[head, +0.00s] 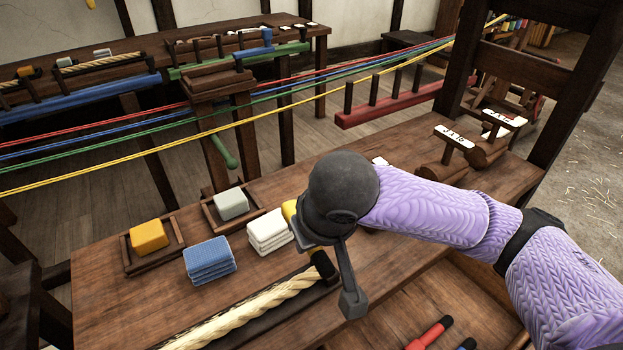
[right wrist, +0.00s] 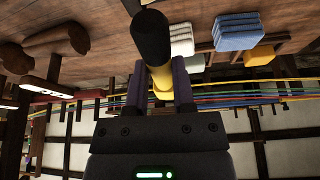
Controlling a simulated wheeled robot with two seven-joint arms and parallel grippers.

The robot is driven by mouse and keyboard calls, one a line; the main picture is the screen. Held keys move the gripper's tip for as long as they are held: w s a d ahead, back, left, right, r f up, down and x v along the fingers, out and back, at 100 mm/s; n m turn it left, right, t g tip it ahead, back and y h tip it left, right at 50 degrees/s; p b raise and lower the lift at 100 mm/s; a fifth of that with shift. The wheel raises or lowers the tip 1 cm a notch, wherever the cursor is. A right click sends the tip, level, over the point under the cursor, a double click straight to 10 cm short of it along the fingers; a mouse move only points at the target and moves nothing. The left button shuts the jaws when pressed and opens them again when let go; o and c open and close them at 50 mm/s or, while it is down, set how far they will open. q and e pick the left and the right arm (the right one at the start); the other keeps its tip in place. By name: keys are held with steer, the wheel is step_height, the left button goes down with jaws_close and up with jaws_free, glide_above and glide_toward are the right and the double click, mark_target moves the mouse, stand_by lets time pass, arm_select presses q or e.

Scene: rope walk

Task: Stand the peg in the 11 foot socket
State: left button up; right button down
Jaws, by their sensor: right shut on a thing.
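My right gripper (right wrist: 158,90) is shut on a yellow peg with a black end (right wrist: 152,38), held crosswise between the fingers. In the head view the peg is mostly behind my dark wrist; a bit of yellow (head: 289,211) shows at its left side, close to the white cloths. That right gripper (head: 350,295) is over the front bench, with one finger visible there. I cannot make out a socket marked 11 foot; the small white labels (head: 312,25) on the back bench are too small to read. My left gripper is not in view.
On the front bench are a yellow block (head: 148,236), a grey block (head: 231,204), blue cloths (head: 209,260), white cloths (head: 269,231) and a thick rope (head: 245,315). Red, blue, green and yellow strands (head: 250,116) stretch across behind. A red peg (head: 430,335) lies in the compartment below.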

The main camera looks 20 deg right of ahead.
steer(key=w+d+f+n, duration=0.1)
steer(key=w+d+f, duration=0.2)
steer(key=w+d, duration=0.55)
steer(key=shift+n, duration=0.3)
steer(key=b+x, duration=0.1)
steer(key=x, duration=0.2)
steer(key=s+b+x, duration=0.1)
steer(key=b+x, duration=0.1)
steer(key=x, duration=0.2)
steer(key=s+b+x, duration=0.1)
steer(key=x, duration=0.2)
steer(key=shift+w+a+f+b, duration=0.1)
steer(key=shift+a+f+b, duration=0.1)
steer(key=shift+f, duration=0.2)
steer(key=shift+w+a+f+b, duration=0.1)
steer(key=shift+f+b, duration=0.05)
steer(key=shift+f, duration=0.2)
steer(key=shift+r, duration=0.2)
steer(key=shift+c, duration=2.3)
jaws_free()
steer(key=shift+f, duration=0.1)
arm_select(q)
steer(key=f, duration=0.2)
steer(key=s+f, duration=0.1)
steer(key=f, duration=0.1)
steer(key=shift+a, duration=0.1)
